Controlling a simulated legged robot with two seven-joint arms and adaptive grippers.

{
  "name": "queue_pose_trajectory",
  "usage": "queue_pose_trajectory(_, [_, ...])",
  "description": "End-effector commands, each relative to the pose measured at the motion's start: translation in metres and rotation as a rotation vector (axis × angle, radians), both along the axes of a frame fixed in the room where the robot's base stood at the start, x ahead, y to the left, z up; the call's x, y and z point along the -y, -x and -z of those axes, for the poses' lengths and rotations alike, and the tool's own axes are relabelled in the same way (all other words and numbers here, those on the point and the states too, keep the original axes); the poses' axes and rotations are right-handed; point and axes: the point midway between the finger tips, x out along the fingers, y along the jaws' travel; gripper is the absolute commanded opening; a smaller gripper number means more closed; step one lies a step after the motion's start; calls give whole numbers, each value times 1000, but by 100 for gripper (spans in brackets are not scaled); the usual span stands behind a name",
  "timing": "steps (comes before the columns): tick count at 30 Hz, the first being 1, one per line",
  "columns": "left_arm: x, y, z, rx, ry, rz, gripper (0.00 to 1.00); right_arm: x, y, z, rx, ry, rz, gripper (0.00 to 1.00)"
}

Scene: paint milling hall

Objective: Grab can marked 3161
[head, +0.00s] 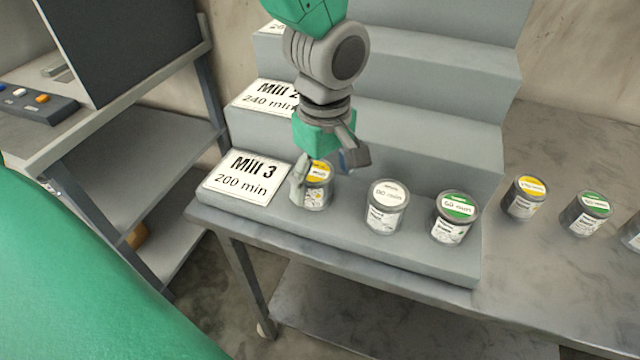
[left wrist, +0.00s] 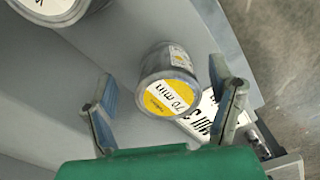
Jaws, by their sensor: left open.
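A grey can with a yellow-and-white lid (head: 318,178) stands on the lowest step beside the Mill 3 card. In the left wrist view its lid (left wrist: 168,97) reads "70 min". My left gripper (head: 328,172) is open above this can, with one finger on either side of it. In the left wrist view the can appears between the open fingers (left wrist: 163,82), without clear contact. A white-lidded can (head: 387,207) and a green-lidded can (head: 455,217) stand to its right on the same step. The number 3161 cannot be read on any can. My right gripper is not in view.
The grey stepped stand (head: 432,116) rises behind the cans. The Mill 3 card (head: 247,179) lies left of them. A yellow-lidded can (head: 525,198), a green-lidded can (head: 587,213) and a cut-off can (head: 632,234) stand on the table (head: 560,265) at right.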

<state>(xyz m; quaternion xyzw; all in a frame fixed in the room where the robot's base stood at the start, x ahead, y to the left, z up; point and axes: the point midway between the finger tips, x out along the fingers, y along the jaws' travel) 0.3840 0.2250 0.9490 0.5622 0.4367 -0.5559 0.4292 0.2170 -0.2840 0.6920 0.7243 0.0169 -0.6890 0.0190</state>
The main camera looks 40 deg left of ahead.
Motion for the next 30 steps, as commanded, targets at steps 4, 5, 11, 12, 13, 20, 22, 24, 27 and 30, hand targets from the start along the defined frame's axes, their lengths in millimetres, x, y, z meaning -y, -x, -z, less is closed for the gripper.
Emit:
queue_pose_trajectory(4, [-8, 0, 2, -1, 10, -2, 41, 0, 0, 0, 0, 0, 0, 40])
queue_pose_trajectory(5, [-10, 0, 2, -1, 12, -2, 31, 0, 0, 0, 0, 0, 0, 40])
queue_pose_trajectory(11, [-16, 0, 4, -3, 18, -3, 6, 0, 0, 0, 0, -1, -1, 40])
queue_pose_trajectory(12, [-15, 0, 4, -4, 16, -3, 0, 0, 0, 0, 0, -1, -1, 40])
queue_pose_trajectory(13, [-14, 0, 4, -5, 15, -3, 0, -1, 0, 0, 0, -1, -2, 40])
queue_pose_trajectory(20, [-8, -1, -16, -2, 5, -4, 0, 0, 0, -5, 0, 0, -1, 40])
queue_pose_trajectory(22, [-8, -1, -31, 1, 5, -4, 0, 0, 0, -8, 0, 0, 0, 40])
queue_pose_trajectory(24, [-8, -1, -47, 2, 7, -3, 0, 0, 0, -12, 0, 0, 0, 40])
queue_pose_trajectory(27, [-8, -1, -67, 1, 8, -4, 0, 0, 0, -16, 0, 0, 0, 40])
queue_pose_trajectory(30, [-9, -1, -82, 0, 10, -4, 0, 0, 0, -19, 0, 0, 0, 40])
